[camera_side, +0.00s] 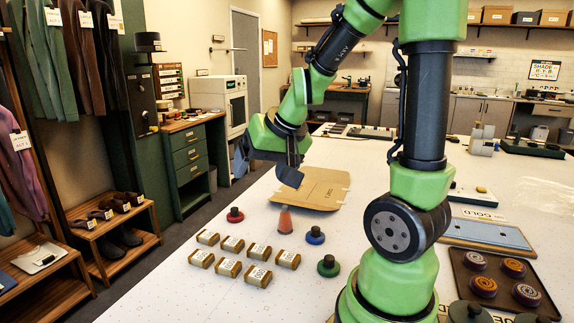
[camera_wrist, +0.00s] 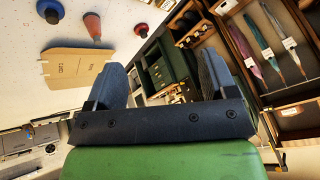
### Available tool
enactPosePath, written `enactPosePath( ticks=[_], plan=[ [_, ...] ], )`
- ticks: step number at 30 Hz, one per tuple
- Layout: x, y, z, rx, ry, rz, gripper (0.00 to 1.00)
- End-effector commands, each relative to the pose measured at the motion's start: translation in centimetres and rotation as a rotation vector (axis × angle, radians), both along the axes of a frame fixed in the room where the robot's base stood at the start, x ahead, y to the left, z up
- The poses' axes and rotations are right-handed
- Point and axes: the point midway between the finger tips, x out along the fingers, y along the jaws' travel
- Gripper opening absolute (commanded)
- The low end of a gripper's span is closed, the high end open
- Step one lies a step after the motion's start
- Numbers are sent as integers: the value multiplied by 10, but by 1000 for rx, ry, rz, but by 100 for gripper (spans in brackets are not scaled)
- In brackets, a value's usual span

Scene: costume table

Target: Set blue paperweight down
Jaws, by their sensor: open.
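The blue paperweight (camera_side: 315,236) stands upright on the white table, a dark blue disc with a knob on top. It also shows at the top left edge of the wrist view (camera_wrist: 50,10), outside the jaws. My gripper (camera_side: 264,170) is above the table's left edge, apart from the paperweight and farther back. In the wrist view my gripper's fingers (camera_wrist: 163,80) are spread wide, with nothing between them.
An orange cone (camera_side: 285,220) stands between the red paperweight (camera_side: 235,215) and the blue one. A green paperweight (camera_side: 328,266) stands nearer the front. Several labelled brass blocks (camera_side: 229,267) lie to the left. A flat cardboard piece (camera_side: 322,188) lies behind.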

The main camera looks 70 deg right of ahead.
Motion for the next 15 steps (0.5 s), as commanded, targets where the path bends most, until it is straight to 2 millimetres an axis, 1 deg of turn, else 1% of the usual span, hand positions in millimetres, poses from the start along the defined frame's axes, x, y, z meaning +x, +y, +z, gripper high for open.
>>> enactPosePath(
  ticks=[1, 3, 5, 6, 9, 10, 12, 15],
  plan=[
    [-3, 30, 20, 4, -39, 89, 78],
    [-16, 63, 38, 22, -65, 189, 78],
    [-31, 87, 50, 32, -79, 262, 78],
    [-41, 99, 55, 39, -85, 305, 78],
    [-65, 120, 64, 49, -95, 383, 78],
    [-71, 124, 66, 50, -96, 399, 78],
    [-82, 130, 68, 53, -98, 427, 78],
    [-91, 133, 68, 56, -98, 445, 78]
  ],
)
